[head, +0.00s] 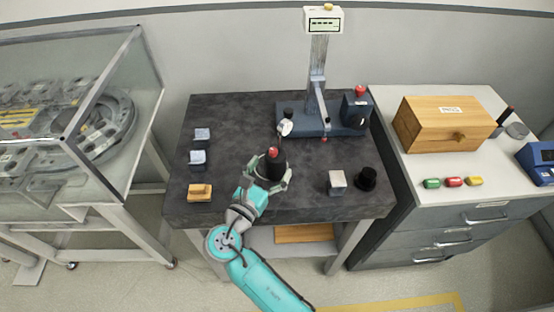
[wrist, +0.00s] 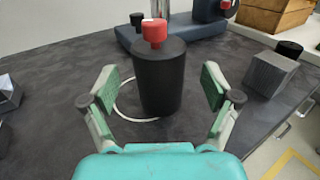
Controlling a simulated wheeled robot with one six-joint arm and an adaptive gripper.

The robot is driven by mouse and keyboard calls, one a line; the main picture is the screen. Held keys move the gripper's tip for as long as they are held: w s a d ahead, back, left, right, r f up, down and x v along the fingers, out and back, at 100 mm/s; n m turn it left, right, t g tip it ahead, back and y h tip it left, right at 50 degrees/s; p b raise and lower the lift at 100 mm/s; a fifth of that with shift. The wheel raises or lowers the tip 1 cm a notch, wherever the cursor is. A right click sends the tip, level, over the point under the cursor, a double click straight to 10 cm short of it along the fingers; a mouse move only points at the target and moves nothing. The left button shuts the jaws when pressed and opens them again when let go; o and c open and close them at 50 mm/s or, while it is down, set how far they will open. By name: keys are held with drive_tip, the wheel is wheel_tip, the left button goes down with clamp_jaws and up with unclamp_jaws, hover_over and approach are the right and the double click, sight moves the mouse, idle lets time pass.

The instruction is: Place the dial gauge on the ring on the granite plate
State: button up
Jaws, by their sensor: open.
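A black cylinder with a red knob (wrist: 160,80) stands upright between the fingers of my gripper (wrist: 157,92). The fingers are open, with a gap on each side of it. A thin white ring (wrist: 117,103) on the granite plate (wrist: 55,110) shows at the left and front of the cylinder's foot. The cylinder hides the ring's right part. In the head view my gripper (head: 270,176) is around the cylinder near the plate's middle. A small round white dial face (head: 286,127) shows just behind; I cannot tell whether it joins the cylinder.
A blue-based stand (head: 307,120) with a display column is at the back right. Metal blocks (head: 198,157) and a wooden-topped block (head: 200,192) lie left. A grey block (head: 337,183) and a black piece (head: 367,178) lie right. A cabinet with a wooden box (head: 445,125) stands beside.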

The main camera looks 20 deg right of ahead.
sight(276, 159)
drive_tip(key=shift+x, duration=1.85)
clamp_jaws()
